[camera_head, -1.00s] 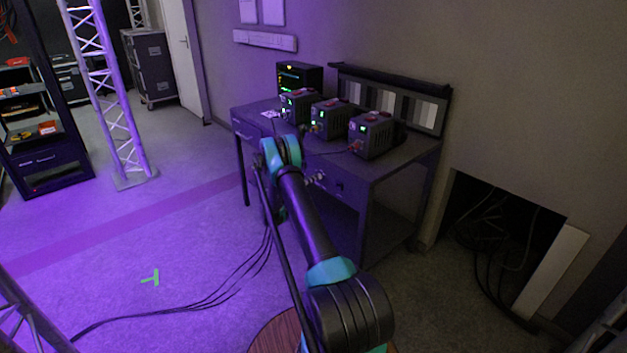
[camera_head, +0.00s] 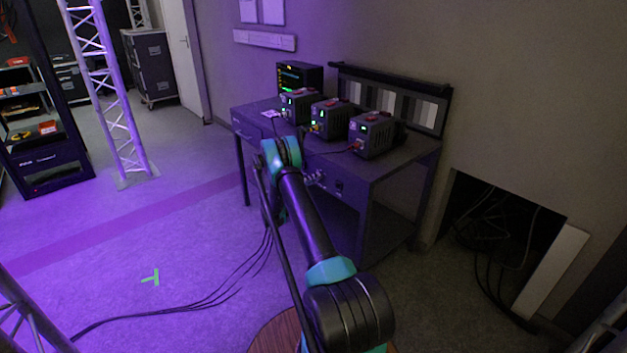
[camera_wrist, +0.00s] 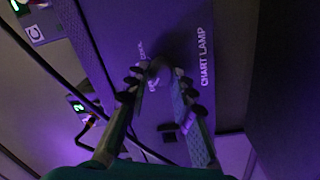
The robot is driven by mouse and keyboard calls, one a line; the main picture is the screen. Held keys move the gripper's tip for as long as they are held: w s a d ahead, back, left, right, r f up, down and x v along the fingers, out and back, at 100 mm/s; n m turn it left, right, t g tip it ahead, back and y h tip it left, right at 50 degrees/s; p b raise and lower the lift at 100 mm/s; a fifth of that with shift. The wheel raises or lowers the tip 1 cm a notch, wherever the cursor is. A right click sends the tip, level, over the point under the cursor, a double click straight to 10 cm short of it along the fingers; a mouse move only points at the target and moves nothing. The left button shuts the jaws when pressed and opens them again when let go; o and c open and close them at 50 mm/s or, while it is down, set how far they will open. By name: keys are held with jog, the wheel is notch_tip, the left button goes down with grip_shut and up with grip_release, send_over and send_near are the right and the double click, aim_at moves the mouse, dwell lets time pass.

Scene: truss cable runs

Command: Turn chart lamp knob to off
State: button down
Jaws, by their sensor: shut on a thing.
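The chart lamp knob (camera_wrist: 156,68) is a small dark knob on the bench's front panel, beside white lettering reading CHART LAMP (camera_wrist: 205,57). In the wrist view my gripper (camera_wrist: 160,84) has one finger on each side of the knob and is shut on it. The fingers hide part of the knob and of the small markings around it, so I cannot tell which mark it points at. In the head view my gripper (camera_head: 317,179) is at the bench's front, partly behind my arm, and the knob cannot be made out there.
The bench (camera_head: 392,163) stands against the wall and carries several grey powered units, including the right one (camera_head: 372,134), and a dark monitor (camera_head: 300,77). Cables (camera_head: 225,285) lie on the floor left of my arm. A truss post (camera_head: 108,95) stands farther left. Open floor lies between.

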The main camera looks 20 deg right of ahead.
jog(key=shift+a, duration=0.1)
dwell(0.3)
jog(key=c, duration=1.3)
grip_release()
jog(key=v, duration=1.2)
